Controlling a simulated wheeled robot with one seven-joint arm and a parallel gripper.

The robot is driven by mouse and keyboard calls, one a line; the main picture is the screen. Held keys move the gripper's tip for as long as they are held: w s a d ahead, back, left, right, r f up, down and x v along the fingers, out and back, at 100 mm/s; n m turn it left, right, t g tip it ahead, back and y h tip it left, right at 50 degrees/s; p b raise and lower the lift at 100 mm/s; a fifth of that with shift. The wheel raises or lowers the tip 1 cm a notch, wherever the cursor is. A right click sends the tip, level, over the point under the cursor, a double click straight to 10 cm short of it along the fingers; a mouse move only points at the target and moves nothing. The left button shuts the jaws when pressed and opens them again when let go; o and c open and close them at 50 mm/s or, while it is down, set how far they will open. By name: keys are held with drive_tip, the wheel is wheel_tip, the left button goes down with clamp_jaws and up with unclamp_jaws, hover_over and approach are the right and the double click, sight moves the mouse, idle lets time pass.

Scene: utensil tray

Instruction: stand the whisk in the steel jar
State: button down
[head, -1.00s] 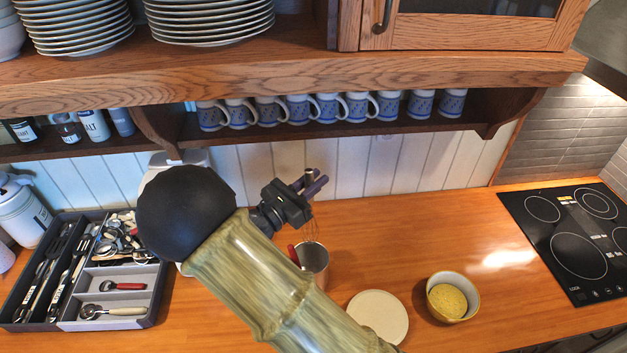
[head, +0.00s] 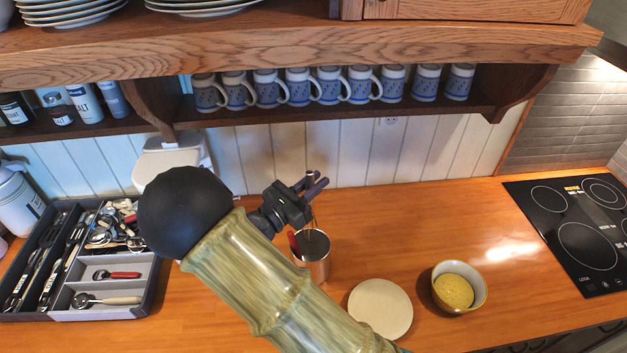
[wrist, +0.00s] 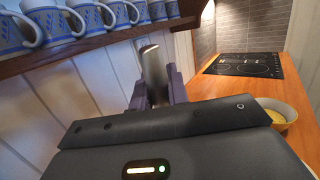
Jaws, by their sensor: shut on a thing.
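The steel jar (head: 316,269) stands upright on the wooden counter in the head view, with a red-handled utensil (head: 293,241) leaning in its left side. My gripper (head: 314,186) is above the jar, shut on the whisk. In the wrist view the whisk's steel handle (wrist: 152,65) stands up between the fingers (wrist: 158,92) of my gripper. In the head view a little of the whisk shows below my gripper, at the jar's mouth. Its lower end is hidden or too small to tell how deep it is.
A cream round plate or lid (head: 381,308) and a bowl with a yellow sponge (head: 453,292) are right of the jar. A utensil tray (head: 160,275) is at the left, a black cooktop (head: 565,240) at the right. Blue mugs (head: 330,85) sit on the shelf above.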

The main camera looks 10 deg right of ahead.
drive_tip(key=shift+f+b, duration=1.9)
drive_tip(key=shift+f, duration=1.8)
drive_tip(key=c, duration=1.3)
unclamp_jaws()
drive_tip(key=b+v, duration=0.5)
drive_tip(key=v, duration=1.2)
drive_tip(key=shift+s+a, duration=0.15)
